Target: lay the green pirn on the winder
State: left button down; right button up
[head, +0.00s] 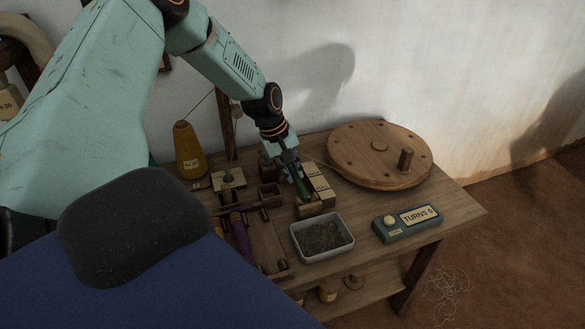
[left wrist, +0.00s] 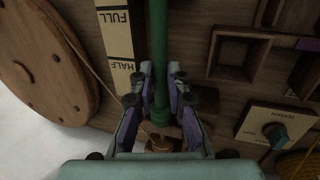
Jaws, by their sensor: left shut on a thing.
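My left gripper (head: 287,160) is shut on the green pirn (head: 302,187), above the back middle of the table. In the left wrist view the green pirn (left wrist: 158,50) stands as a dark green rod between the purple-padded fingers (left wrist: 160,105). The winder's round wooden wheel (head: 368,152) with an upright peg handle lies to the right. A cord runs from the wheel (left wrist: 45,60) toward a small brown-gold part (left wrist: 160,143) below the fingers, partly hidden. I cannot tell whether the pirn touches the wooden supports beneath it. My right gripper is out of view.
A gauge marked FULL and HALF (left wrist: 118,45) stands beside the pirn. A grey tray of dark scraps (head: 322,247), a TURNS 0 counter (head: 410,224), a purple-wound piece (head: 240,238) in a wooden rack and an ochre yarn cone (head: 188,150) stand around.

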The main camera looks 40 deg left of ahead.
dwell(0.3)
pick_arm(q)
jog(key=c, duration=0.9)
grip_release()
notch_tip(320, 180, up, 8)
jog(key=p, duration=0.9)
jog(key=shift+r, duration=0.1)
jog(key=shift+s+d, duration=0.1)
